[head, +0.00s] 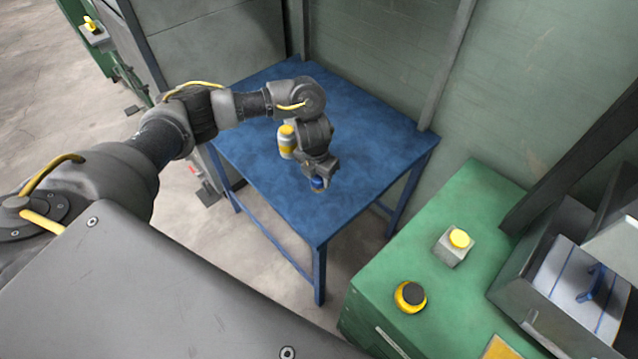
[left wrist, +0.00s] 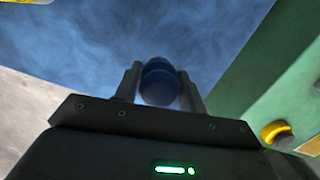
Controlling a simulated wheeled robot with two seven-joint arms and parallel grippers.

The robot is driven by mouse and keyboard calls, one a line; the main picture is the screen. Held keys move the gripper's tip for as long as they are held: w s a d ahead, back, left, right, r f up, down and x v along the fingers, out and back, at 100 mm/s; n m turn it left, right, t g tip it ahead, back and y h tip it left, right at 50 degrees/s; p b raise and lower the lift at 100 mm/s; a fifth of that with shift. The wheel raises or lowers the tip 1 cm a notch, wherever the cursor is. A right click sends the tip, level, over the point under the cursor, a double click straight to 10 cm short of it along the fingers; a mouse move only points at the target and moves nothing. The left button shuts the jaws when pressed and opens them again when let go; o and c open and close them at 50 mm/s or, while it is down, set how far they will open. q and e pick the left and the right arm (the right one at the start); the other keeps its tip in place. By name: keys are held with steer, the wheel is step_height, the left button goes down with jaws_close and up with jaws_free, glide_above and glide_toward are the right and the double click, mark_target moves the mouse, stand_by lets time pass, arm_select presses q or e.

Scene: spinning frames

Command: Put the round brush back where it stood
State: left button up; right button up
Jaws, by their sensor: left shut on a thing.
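My left gripper (head: 318,180) reaches over the blue table and points down near its front right part. It is shut on a small round blue thing, which I take to be the round brush (left wrist: 158,84); it shows between the two fingers in the left wrist view. In the head view only a bit of blue (head: 318,183) shows at the fingertips. I cannot tell whether its lower end touches the table. My right gripper is not in view.
A yellow and white container (head: 287,145) stands on the blue table (head: 250,150), left of my gripper. A green cabinet (head: 410,258) at the right carries a yellow button box (head: 453,247) and a yellow and black knob (head: 410,296). The table's front right is bare.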

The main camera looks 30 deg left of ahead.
mark_target(319, 182)
arm_select(q)
steer(key=shift+w+a+f, duration=0.1)
steer(key=shift+w+f, duration=0.05)
steer(key=shift+f, duration=0.75)
steer(key=shift+w+f, duration=0.1)
steer(key=shift+f, duration=0.8)
steer(key=shift+f+b, duration=0.15)
steer(key=shift+b, duration=0.25)
steer(key=o, duration=0.9)
steer(key=shift+o, duration=0.2)
steer(key=shift+r, duration=0.3)
steer(key=r, duration=0.4)
steer(key=s+r+p, duration=0.1)
steer(key=r, duration=0.2)
steer(key=r+p, duration=0.1)
steer(key=r, duration=0.3)
steer(key=shift+s+a+r, duration=0.1)
steer(key=shift+s+r, duration=0.2)
steer(key=shift+r, duration=0.05)
